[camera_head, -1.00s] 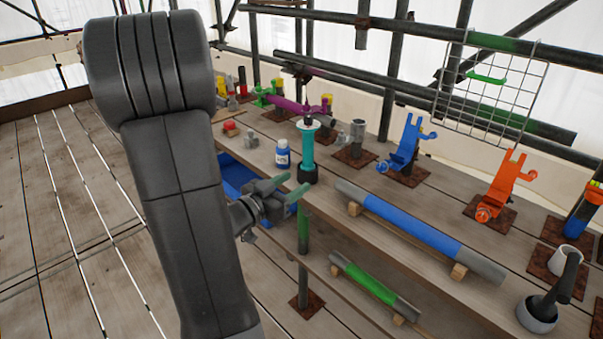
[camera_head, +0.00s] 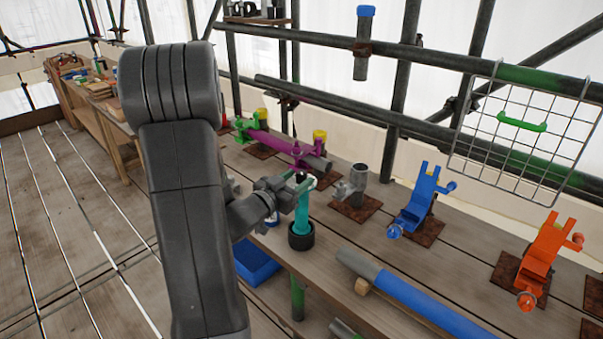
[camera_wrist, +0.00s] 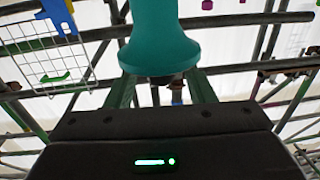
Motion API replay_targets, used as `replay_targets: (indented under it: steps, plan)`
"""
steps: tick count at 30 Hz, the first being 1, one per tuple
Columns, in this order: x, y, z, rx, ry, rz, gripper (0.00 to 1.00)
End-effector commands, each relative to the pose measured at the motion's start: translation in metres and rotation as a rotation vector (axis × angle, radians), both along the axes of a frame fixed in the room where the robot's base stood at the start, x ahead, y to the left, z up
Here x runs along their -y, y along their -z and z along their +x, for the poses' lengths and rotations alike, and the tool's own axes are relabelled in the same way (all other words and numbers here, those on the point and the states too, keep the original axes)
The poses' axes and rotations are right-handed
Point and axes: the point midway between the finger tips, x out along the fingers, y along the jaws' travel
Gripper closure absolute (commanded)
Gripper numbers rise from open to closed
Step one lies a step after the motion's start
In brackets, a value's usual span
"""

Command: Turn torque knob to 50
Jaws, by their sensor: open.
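A teal tool (camera_head: 303,216) stands upright in a black round base (camera_head: 301,237) on the bench in the head view. My gripper (camera_head: 303,182) is at the upper end of the teal tool, its green-tipped fingers open. In the wrist view, the flared teal end of the tool (camera_wrist: 160,50) fills the upper middle, in front of my green fingers (camera_wrist: 162,90). I cannot tell whether the fingers touch it. The knob is not clearly seen and no scale or number can be read.
A grey pipe fitting (camera_head: 358,187) stands right of the tool, with blue (camera_head: 415,205) and orange (camera_head: 540,262) clamps farther right. A blue pipe (camera_head: 415,300) lies in front, and a blue bin (camera_head: 255,262) sits below the bench.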

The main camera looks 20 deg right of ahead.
Motion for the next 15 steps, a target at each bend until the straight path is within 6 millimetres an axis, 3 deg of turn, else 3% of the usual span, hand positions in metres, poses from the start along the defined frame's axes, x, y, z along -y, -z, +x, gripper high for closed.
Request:
replay_targets:
  steps: [6, 15]
  plan:
    - [0.02, -0.001, 0.011, 0.001, 0.0, 0.0, 0.51]
    - [0.023, 0.0, 0.012, 0.001, -0.001, 0.0, 0.51]
